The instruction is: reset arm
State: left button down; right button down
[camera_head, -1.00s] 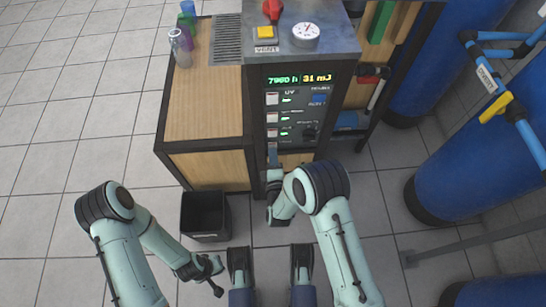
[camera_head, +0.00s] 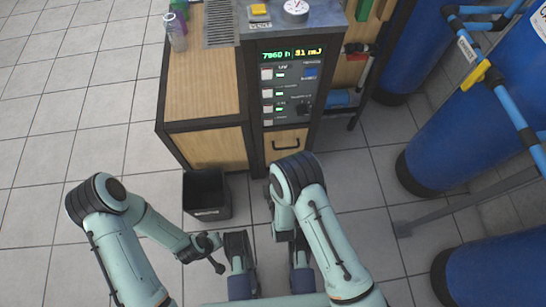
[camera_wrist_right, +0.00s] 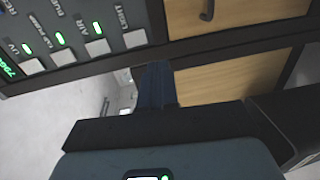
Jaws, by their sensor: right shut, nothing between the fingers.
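My right arm bends in front of the cabinet in the head view, and its gripper is hidden under the arm there. In the right wrist view my right gripper (camera_wrist_right: 156,84) shows its dark blue fingers together and empty, in front of the cabinet. The control panel (camera_head: 286,90) has a lit display and white switches beside green lights. The panel also shows at the upper left of the right wrist view (camera_wrist_right: 75,45), apart from the fingers. My left gripper (camera_head: 217,254) hangs low, below the black bin; its fingers are too small to judge.
A wooden cabinet (camera_head: 205,95) with a drawer (camera_head: 287,143) stands ahead. Blue tanks (camera_head: 490,110) and pipes stand at the right. Bottles (camera_head: 176,32) stand at the cabinet's far left. Tiled floor lies clear at left.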

pick_arm(q)
jog(key=shift+w, duration=0.1)
pick_arm(e)
jog(key=shift+s, duration=0.2)
jog(key=shift+f, duration=0.1)
